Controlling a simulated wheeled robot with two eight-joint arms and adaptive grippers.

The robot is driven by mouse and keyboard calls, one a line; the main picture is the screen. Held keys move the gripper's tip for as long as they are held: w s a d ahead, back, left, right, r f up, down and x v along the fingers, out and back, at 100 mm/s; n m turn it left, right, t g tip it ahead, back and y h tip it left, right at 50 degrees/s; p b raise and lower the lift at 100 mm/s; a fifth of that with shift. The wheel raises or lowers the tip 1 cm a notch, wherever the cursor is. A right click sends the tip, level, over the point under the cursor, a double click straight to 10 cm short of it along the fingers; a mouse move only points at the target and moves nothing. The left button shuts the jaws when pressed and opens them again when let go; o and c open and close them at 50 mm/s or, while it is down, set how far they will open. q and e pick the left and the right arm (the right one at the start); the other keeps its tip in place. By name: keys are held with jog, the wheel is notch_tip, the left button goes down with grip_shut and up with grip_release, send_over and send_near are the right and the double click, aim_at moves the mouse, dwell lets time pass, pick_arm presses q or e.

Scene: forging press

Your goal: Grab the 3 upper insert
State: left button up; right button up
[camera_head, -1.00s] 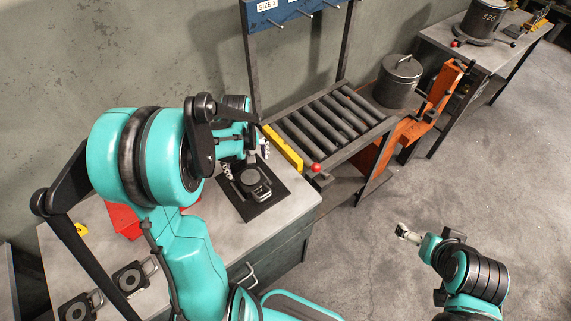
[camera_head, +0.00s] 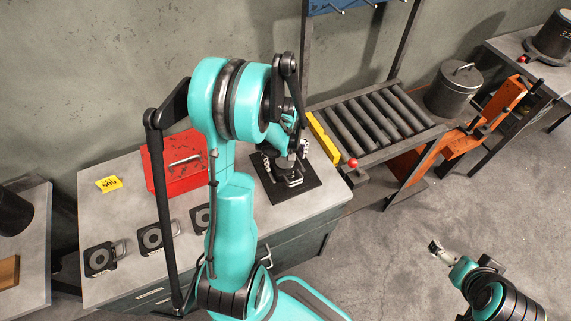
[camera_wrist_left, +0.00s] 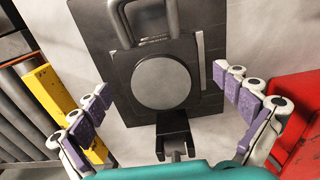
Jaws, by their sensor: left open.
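A dark square insert with a round grey disc and a loop handle lies on a black mat (camera_head: 312,186) at the table's right end, partly hidden by my gripper in the head view. In the left wrist view this insert (camera_wrist_left: 162,82) fills the middle, handle pointing up. My left gripper (camera_head: 287,150) is over it, open, its purple-padded fingers (camera_wrist_left: 162,85) spread on either side and apart from it. Similar inserts with handles stand in a row at left: one (camera_head: 99,260), one (camera_head: 151,239), and one (camera_head: 201,217) partly behind my arm. My right gripper (camera_head: 434,247) hangs over the floor; its jaws are too small to judge.
A red box (camera_head: 170,165) and a yellow tag (camera_head: 108,184) are on the table. A yellow bar (camera_head: 322,138) and roller conveyor (camera_head: 370,118) with a red knob (camera_head: 352,163) adjoin it at right. A lidded metal pot (camera_head: 455,95) stands beyond. Table space lies left of the red box.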

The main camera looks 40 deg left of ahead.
pick_arm(q)
jog(key=c, duration=1.9)
jog(key=shift+r, duration=0.15)
